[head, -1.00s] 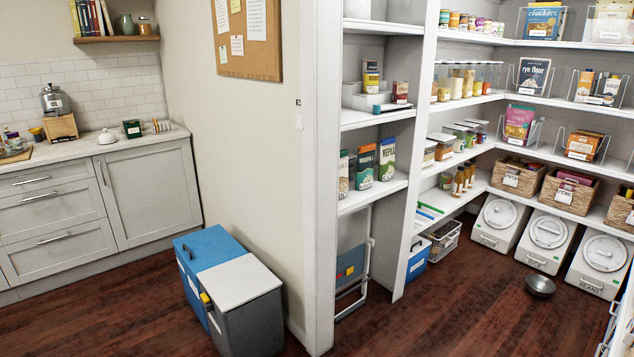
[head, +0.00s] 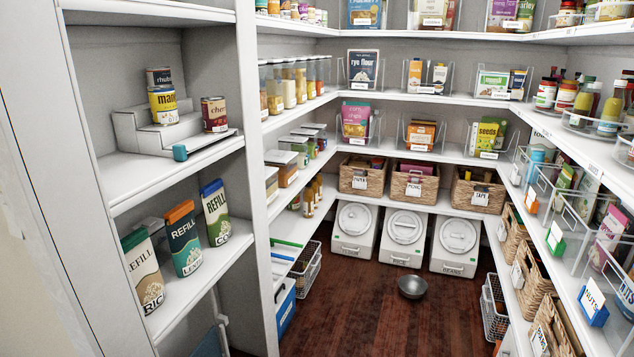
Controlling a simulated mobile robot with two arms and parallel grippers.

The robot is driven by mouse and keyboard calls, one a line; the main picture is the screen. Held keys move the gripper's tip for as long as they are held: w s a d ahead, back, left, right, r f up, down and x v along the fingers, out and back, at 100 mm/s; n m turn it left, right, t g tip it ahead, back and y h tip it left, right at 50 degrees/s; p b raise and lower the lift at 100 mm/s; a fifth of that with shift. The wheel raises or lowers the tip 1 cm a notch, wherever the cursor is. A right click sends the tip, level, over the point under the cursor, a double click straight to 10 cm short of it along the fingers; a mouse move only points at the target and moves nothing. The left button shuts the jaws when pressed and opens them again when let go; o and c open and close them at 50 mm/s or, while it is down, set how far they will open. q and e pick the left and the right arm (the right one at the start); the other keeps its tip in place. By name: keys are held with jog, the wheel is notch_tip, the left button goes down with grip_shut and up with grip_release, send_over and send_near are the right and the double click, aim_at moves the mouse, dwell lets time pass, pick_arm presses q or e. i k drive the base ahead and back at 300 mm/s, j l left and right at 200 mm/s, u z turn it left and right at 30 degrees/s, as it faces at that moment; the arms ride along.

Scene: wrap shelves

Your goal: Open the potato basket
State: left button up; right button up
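No basket with a readable potato label shows. A wire basket (head: 309,268) stands low at the left, beside the blue box, and its contents are unclear. A second, dark wire basket (head: 494,308) stands on the floor at the right under the lowest shelf, partly hidden by the shelf edge; I cannot tell what is in it or whether it is shut. Woven baskets (head: 362,178) with labels sit on the low back shelf, and several more (head: 533,279) are on the right shelf. Neither of my grippers is in view.
White lidded bins (head: 404,237) line the back floor. The dark wooden floor (head: 385,325) is otherwise clear between the shelves. A white shelf unit (head: 241,100) stands close at the left.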

aim_at(300, 296)
jog(key=i+l, duration=0.15)
jog(key=i, duration=0.25)
jog(key=i+l+u, duration=0.1)
jog(key=i, duration=0.3)
jog(key=i+l, duration=0.15)
jog(key=i, duration=0.25)
